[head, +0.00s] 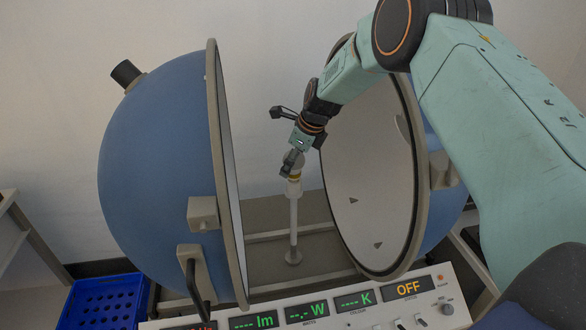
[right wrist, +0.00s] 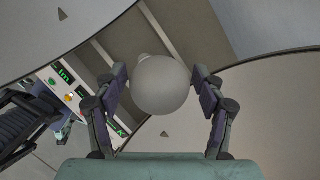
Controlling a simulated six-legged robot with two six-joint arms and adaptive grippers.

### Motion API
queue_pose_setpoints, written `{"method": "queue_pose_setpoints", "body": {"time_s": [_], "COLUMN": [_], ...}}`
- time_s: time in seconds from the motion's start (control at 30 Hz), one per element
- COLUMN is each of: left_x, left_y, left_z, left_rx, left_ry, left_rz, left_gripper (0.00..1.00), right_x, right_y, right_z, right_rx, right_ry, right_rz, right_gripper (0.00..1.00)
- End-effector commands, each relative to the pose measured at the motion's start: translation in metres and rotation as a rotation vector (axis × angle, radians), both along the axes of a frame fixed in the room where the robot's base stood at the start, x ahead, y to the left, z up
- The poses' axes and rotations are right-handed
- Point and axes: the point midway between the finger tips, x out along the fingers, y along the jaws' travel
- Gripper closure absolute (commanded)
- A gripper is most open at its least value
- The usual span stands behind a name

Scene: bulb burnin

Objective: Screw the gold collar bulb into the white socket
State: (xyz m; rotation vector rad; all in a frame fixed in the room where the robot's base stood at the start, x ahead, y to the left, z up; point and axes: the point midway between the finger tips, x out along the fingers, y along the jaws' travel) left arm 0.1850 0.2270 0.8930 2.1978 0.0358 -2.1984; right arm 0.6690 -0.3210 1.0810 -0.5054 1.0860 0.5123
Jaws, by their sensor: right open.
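A frosted round bulb (right wrist: 160,86) is between the fingers of my right gripper (right wrist: 160,88) in the right wrist view, with a gap on each side. In the head view, the same gripper (head: 293,160) points down over the bulb and partly covers it. A gold collar (head: 294,178) shows just below the gripper. The white socket (head: 294,188) is under it, on top of a slim upright post (head: 293,225). The bulb stands at the socket; I cannot tell how deep its base sits. My left gripper is not in view.
A control panel (head: 340,306) with green readouts and "OFF" lies in front. A blue crate (head: 103,300) is at lower left.

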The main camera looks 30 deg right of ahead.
Motion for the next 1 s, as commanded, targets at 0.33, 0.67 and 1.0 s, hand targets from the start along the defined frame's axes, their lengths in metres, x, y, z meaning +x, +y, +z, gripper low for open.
{"method": "queue_pose_setpoints", "body": {"time_s": [0.33, 0.67, 1.0], "left_x": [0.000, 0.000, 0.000], "left_y": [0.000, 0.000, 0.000], "left_z": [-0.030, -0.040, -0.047], "left_rx": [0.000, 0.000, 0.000], "left_ry": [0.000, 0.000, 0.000], "left_rz": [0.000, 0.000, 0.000], "left_gripper": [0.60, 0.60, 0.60], "right_x": [0.000, -0.001, -0.002], "right_y": [-0.001, 0.000, 0.001], "right_z": [-0.002, -0.001, -0.001], "right_rx": [0.001, 0.000, 0.000], "right_ry": [-0.003, -0.001, -0.001], "right_rz": [0.337, 0.709, 0.948], "right_gripper": [0.30, 0.30, 0.30]}}
